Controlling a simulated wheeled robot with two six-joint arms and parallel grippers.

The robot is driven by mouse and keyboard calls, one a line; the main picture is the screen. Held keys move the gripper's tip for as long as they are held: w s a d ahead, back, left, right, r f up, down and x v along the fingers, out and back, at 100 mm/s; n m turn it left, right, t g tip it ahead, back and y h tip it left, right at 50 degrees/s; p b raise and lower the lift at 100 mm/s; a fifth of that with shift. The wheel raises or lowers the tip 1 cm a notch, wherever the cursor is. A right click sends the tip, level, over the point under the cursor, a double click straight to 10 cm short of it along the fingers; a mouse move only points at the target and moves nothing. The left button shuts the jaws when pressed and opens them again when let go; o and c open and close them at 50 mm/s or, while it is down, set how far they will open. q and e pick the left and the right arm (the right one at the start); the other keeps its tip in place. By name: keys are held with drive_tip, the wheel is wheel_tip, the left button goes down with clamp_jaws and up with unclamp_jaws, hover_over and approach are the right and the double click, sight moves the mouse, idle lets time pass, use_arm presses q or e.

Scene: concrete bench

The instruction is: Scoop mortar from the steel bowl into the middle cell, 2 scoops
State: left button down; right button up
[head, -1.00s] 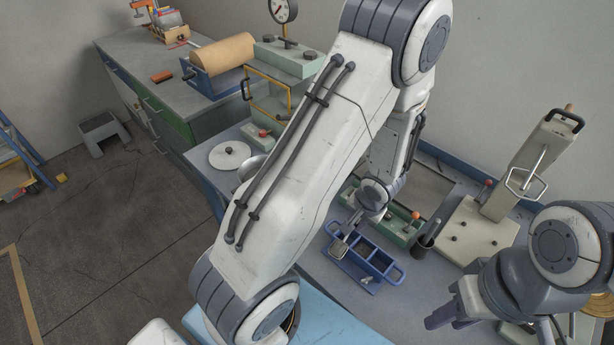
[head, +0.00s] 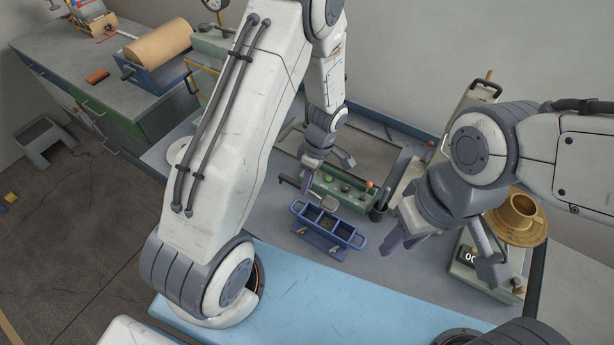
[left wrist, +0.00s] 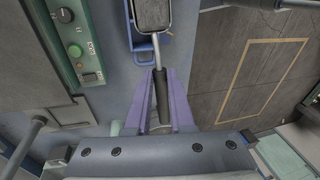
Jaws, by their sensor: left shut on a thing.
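A blue three-cell mould (head: 327,243) stands on the bench in the middle of the head view. Its middle cell (head: 328,222) looks dark, and I cannot tell how much is in it. My left gripper (head: 324,176) is shut on the black handle of a scoop (left wrist: 161,100). The scoop's grey pan (head: 329,202) appears at the mould's back edge in the head view; its height is unclear. In the left wrist view the pan (left wrist: 152,14) overlaps the mould's blue frame; its contents are unclear. My right gripper (head: 447,254) is open and empty, right of the mould. The steel bowl is not visible.
A green control unit (head: 340,188) lies behind the mould, with a dark cup (head: 379,211) at its right end. A brass-coloured pan (head: 516,221) stands on a scale (head: 487,277) to the right. A light blue surface (head: 300,290) lies in front.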

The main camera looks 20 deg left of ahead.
sight(317, 197)
use_arm(q)
drive_tip(key=shift+d+f+b, duration=0.15)
drive_tip(key=shift+f+b, duration=0.05)
drive_tip(key=shift+b, duration=0.15)
drive_tip(key=d+y+b, duration=0.1)
drive_tip(key=y+b, duration=0.2)
drive_tip(key=d+y+b, duration=0.2)
drive_tip(key=y+b, duration=0.1)
drive_tip(key=b, duration=0.1)
drive_tip(key=d+n+t+y+b, duration=0.1)
drive_tip(key=d+y+b, duration=0.1)
drive_tip(key=b, duration=0.1)
drive_tip(key=shift+s+d+f+y+b, duration=0.15)
drive_tip(key=shift+s+f+y+b, duration=0.15)
drive_tip(key=shift+s+y, duration=0.1)
drive_tip(key=shift+d+y+b, duration=0.45)
drive_tip(key=shift+y+b, duration=0.15)
drive_tip(key=shift+d+r+y+b, duration=0.35)
drive_tip(key=shift+y, duration=0.25)
